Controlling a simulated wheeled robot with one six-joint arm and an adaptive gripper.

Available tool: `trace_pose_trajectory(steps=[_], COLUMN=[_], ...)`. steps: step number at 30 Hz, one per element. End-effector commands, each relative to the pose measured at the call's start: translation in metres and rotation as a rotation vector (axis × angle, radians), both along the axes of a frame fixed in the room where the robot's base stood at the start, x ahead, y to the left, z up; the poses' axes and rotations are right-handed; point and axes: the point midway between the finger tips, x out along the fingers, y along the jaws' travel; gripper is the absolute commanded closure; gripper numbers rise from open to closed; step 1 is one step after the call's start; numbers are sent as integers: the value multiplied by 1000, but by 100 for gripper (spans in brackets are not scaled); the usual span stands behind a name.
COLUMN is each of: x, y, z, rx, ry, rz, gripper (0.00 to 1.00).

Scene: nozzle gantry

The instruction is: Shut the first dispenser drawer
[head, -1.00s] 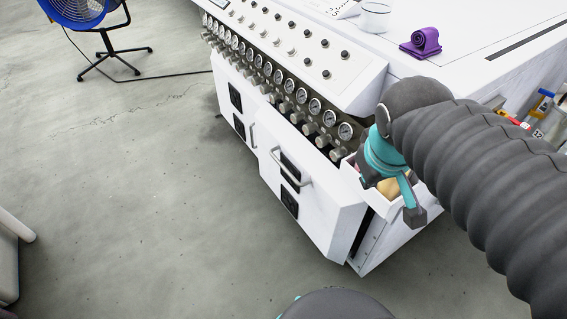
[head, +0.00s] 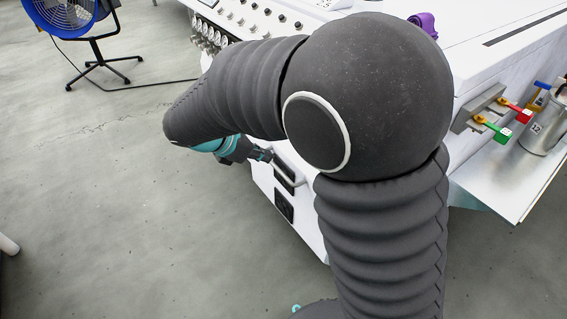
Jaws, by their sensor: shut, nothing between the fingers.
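The white drawer front (head: 306,238) of the machine shows left of my arm, with a curved grey handle (head: 287,176) and black square fittings on it. My gripper (head: 268,156) is shut and empty. Its tips point right, at the upper part of the handle. I cannot tell whether they touch the handle or front. My arm hides the right side of the drawer front and the drawer's inside, so how far it stands out cannot be seen.
A blue fan (head: 72,14) on a black stand is at the back left. Green and red valve levers (head: 503,134) and a metal pot (head: 540,128) are at the right. A purple cloth (head: 425,22) lies on the machine top.

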Motion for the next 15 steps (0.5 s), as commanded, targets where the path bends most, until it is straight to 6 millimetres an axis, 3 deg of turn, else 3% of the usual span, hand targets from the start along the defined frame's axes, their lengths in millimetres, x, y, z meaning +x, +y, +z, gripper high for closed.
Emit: trace_pose_trajectory(steps=[5,15], x=[5,25], y=[7,-24], z=[-9,-46], rx=[-36,-35], ry=[13,15], rz=[44,40], gripper=[100,100])
